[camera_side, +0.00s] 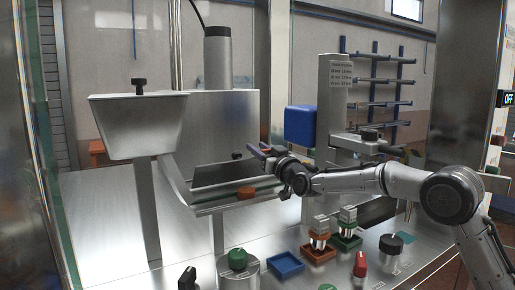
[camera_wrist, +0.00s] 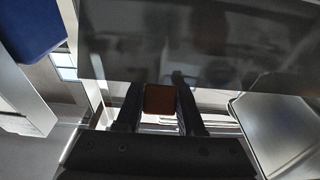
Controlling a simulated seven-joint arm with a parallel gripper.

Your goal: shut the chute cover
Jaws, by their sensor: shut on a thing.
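The chute cover looks like a dark, glossy panel (camera_side: 222,173) lying along the metal chute (camera_side: 205,203) in the side view. It fills the upper part of the wrist view (camera_wrist: 190,45). My gripper (camera_side: 260,150) is at the right end of the chute, by the panel. In the wrist view my gripper (camera_wrist: 160,103) has its two dark fingers on either side of a red-brown block (camera_wrist: 160,99) at the panel's near edge, and is shut on it. The fingers hide this block in the side view. I cannot tell how the block joins the panel.
A metal hopper (camera_side: 137,125) stands left of the chute. An orange piece (camera_side: 246,192) sits at the chute's front edge. A blue box (camera_side: 300,124) on a column is behind my gripper. Knobs, a blue tray (camera_side: 285,265) and small coloured fixtures (camera_side: 318,250) crowd the front bench.

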